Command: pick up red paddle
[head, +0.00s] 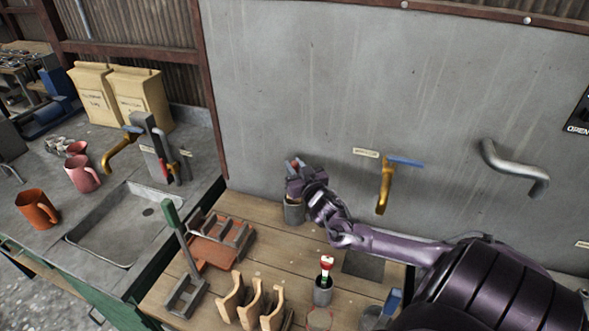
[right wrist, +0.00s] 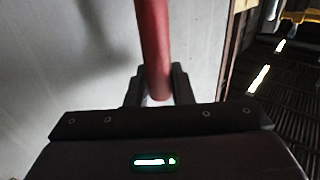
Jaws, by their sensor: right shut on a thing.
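My right gripper (head: 295,168) is at the back of the wooden bench, against the grey wall panel and over a small grey cup (head: 293,212). In the right wrist view my right gripper (right wrist: 158,88) is shut on a red rod-like handle (right wrist: 152,42), which I take to be the red paddle. The handle runs up out of the picture, so its far end is hidden. In the head view only a bit of red shows at the fingers. I cannot tell whether its lower end is still inside the cup. My left gripper is not in view.
Another cup (head: 322,291) holds a red, white and green-topped item (head: 326,266). A yellow faucet with a blue lever (head: 386,185) juts from the wall to the right. A green-handled lever tool (head: 180,240) and wooden pieces (head: 253,299) stand at the front left.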

